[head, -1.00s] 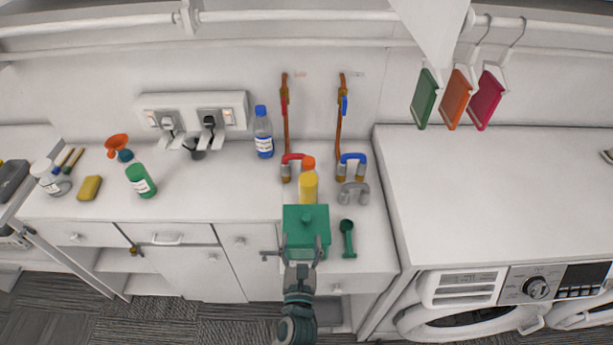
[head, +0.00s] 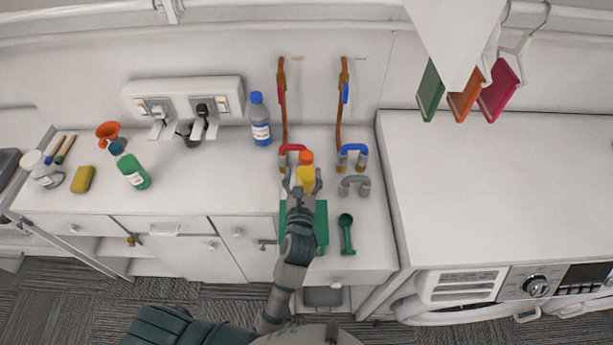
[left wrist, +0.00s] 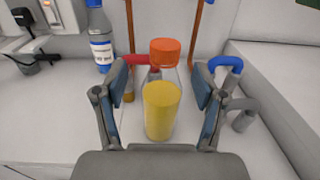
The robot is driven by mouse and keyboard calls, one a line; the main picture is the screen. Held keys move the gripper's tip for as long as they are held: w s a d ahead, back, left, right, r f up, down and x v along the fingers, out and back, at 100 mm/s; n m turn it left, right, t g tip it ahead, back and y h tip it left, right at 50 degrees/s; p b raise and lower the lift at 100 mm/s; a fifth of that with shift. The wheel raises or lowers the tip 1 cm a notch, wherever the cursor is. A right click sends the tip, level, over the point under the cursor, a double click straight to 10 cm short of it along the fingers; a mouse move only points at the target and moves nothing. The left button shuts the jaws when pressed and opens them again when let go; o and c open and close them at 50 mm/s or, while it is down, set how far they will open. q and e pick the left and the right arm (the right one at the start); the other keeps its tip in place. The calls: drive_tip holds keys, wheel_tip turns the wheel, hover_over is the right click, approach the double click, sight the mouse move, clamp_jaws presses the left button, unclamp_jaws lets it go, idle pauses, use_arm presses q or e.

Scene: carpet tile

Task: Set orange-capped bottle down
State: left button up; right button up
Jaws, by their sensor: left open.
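The orange-capped bottle (head: 306,181), with a yellow body, stands upright on the counter near the back wall. My left gripper (head: 304,176) is open, with a finger on each side of it. In the left wrist view the bottle (left wrist: 161,110) is between the open fingers (left wrist: 160,85), with a visible gap on both sides. My right gripper is not in view.
A green box (head: 321,222) is partly hidden under my arm, with a green scoop (head: 346,234) to its right. Red, blue (head: 353,152) and grey (head: 354,186) pipe bends stand close by. A blue-capped bottle (head: 260,120) stands left. The counter left of the box is clear.

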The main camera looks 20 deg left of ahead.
sight(307, 161)
use_arm(q)
drive_tip(key=shift+w+a, duration=0.1)
drive_tip(key=shift+w, duration=0.6)
drive_tip(key=x, duration=0.1)
drive_tip(key=p+x, duration=0.1)
drive_tip(key=x, duration=0.2)
drive_tip(key=shift+w+d+r, duration=0.3)
drive_tip(key=shift+r, duration=0.05)
drive_tip(key=shift+w+a+f, duration=0.1)
drive_tip(key=shift+w, duration=0.25)
drive_tip(key=shift+s, duration=0.15)
drive_tip(key=shift+c, duration=0.9)
clamp_jaws()
